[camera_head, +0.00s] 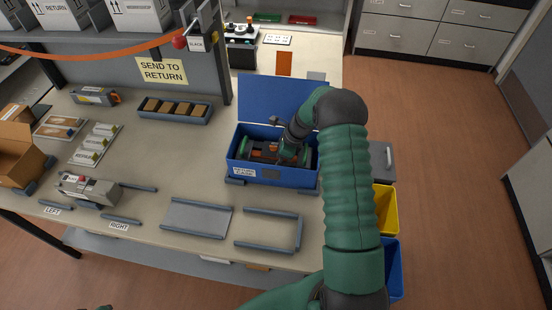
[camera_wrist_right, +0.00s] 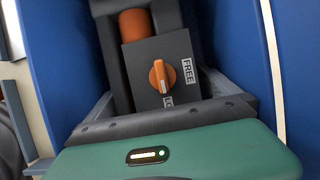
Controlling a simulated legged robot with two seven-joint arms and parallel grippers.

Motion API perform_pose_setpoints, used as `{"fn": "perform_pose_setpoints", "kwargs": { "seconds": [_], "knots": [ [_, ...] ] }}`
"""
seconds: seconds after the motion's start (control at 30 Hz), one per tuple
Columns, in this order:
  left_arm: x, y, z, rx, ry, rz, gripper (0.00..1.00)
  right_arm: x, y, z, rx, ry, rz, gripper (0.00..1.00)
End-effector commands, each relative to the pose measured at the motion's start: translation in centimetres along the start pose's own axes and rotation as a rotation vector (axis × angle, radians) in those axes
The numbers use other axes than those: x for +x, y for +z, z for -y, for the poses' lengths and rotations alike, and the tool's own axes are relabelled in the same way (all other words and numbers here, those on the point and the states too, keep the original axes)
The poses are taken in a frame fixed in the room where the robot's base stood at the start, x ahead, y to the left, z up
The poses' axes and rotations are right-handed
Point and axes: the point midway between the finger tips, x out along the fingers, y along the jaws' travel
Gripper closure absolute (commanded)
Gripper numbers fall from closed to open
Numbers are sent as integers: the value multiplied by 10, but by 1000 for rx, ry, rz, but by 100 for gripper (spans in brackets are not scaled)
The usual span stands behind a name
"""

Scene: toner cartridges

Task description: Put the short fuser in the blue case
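The blue case (camera_head: 273,177) stands open on the table with its lid (camera_head: 270,97) raised at the back. A dark fuser unit with green ends and orange parts (camera_head: 262,151) lies inside its walls. My right gripper (camera_head: 288,152) reaches down into the case at this unit. The right wrist view shows a dark body with an orange knob (camera_wrist_right: 159,76) marked FREE between blue case walls (camera_wrist_right: 52,70). The fingertips are hidden, so I cannot tell whether they grip it.
A grey unit (camera_head: 88,188) sits at the table's left front. Another unit with an orange end (camera_head: 95,97) and a tray with brown blocks (camera_head: 176,109) lie behind. A flat grey plate (camera_head: 196,217) and an empty U-shaped frame (camera_head: 270,230) lie in front. Yellow and blue bins (camera_head: 384,208) stand right.

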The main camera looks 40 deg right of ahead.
Motion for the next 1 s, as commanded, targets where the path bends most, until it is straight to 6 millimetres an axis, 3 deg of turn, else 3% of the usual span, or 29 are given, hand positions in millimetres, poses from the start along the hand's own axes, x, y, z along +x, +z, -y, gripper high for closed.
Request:
{"fn": "perform_pose_setpoints", "kwargs": {
  "seconds": [0.17, 0.5, 0.6, 1.0],
  "knots": [
    [0, 0, 0, 0, 0, 0, 64, -11, 2, 0, -2, -3, -1, 0],
    [2, 1, 0, -1, 0, 0, 64, -93, 0, 1, 0, -3, 1, 0],
    [3, 1, 0, -1, 0, 0, 64, -110, 0, 1, 0, -1, 0, 0],
    [2, 0, 0, 0, 0, 0, 64, -121, 1, 0, -1, 1, 0, 0]
  ]
}}
